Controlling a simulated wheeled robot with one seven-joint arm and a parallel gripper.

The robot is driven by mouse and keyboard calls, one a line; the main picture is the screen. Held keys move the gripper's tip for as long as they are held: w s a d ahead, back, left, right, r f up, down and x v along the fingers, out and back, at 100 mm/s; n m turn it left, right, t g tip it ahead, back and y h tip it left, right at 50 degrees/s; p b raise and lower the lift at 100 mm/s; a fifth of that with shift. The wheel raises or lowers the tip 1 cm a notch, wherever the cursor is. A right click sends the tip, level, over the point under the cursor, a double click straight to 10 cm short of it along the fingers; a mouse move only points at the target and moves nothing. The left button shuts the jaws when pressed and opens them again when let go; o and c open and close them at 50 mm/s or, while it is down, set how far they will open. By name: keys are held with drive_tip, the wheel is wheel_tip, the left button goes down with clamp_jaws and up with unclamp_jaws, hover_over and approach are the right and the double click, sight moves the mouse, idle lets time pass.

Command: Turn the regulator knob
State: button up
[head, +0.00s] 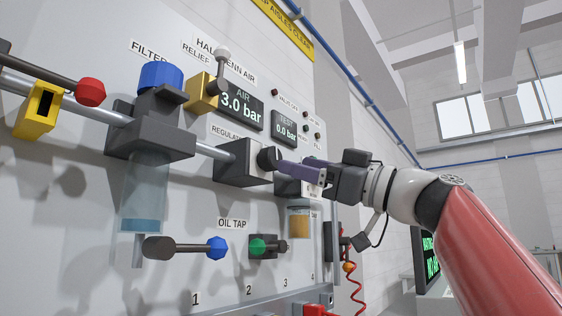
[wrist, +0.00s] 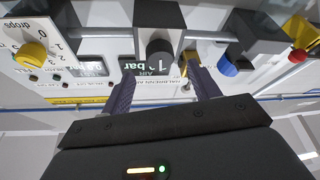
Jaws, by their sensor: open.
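The regulator knob (head: 268,158) is a dark round knob on the right end of the grey regulator block (head: 238,163), under the "REGULATOR" label. In the wrist view the dark knob (wrist: 160,54) stands out from its block (wrist: 159,20). My gripper (head: 281,167) is at the knob, with purple fingers. In the wrist view my gripper (wrist: 160,68) is open, with one finger to each side of the knob and gaps showing between. I cannot tell how far the fingertips reach along the knob. The AIR display (head: 240,104) reads 3.0 bar.
The blue-topped filter (head: 160,76) and the brass relief valve (head: 203,95) with its lever are to the left. A red-knobbed lever (head: 90,92) is farther left. The oil tap (head: 215,247) and a green knob (head: 257,246) are below. A yellow knob (wrist: 33,54) is at left in the wrist view.

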sight(277, 159)
drive_tip(key=p+x, duration=0.1)
drive_tip(key=x, duration=0.4)
drive_tip(key=shift+w+a+r+p, duration=0.15)
drive_tip(key=shift+a+p, duration=0.15)
drive_tip(key=shift+p, duration=0.1)
drive_tip(key=c, duration=1)
